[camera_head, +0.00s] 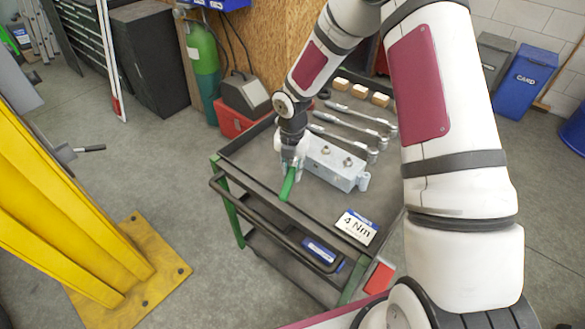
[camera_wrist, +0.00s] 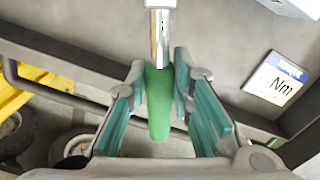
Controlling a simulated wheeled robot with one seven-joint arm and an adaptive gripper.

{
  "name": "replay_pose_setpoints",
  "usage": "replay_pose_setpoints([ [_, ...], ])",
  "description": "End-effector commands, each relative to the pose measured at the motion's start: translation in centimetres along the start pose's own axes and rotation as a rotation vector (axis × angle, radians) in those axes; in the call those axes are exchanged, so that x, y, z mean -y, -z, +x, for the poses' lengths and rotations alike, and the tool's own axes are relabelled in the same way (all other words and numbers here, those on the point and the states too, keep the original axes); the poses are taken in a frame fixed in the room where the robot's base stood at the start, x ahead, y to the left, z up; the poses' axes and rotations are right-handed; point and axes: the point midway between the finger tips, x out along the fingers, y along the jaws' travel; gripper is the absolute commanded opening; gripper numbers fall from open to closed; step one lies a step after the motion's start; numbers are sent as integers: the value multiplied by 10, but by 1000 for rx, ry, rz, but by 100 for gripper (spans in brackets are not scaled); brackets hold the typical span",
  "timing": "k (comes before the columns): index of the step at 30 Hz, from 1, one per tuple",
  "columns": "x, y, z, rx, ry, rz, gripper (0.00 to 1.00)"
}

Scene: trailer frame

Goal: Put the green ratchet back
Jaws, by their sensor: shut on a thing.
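The green ratchet (camera_head: 288,184) is in my gripper (camera_head: 291,162), above the near left part of the cart's dark top. In the wrist view its green handle (camera_wrist: 159,98) lies between the two teal finger pads of my gripper (camera_wrist: 167,90), and its silver shaft (camera_wrist: 159,40) runs up out of the top of the picture. My gripper is shut on the handle. In the head view the handle's end points down toward the cart's near edge; the ratchet's head is hidden. Whether the ratchet touches the cart top I cannot tell.
A grey metal block (camera_head: 335,163) lies just right of my gripper. Several silver wrenches (camera_head: 352,128) lie behind it, with wooden blocks (camera_head: 381,99) beyond. A yellow frame (camera_head: 70,190) stands left.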

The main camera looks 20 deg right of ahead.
Motion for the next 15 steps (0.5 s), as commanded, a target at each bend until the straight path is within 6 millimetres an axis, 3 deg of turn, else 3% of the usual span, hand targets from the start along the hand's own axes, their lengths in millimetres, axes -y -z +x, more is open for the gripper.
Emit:
replay_pose_setpoints([
  [15, 0, -1, 9, 1, -1, 1, 0],
])
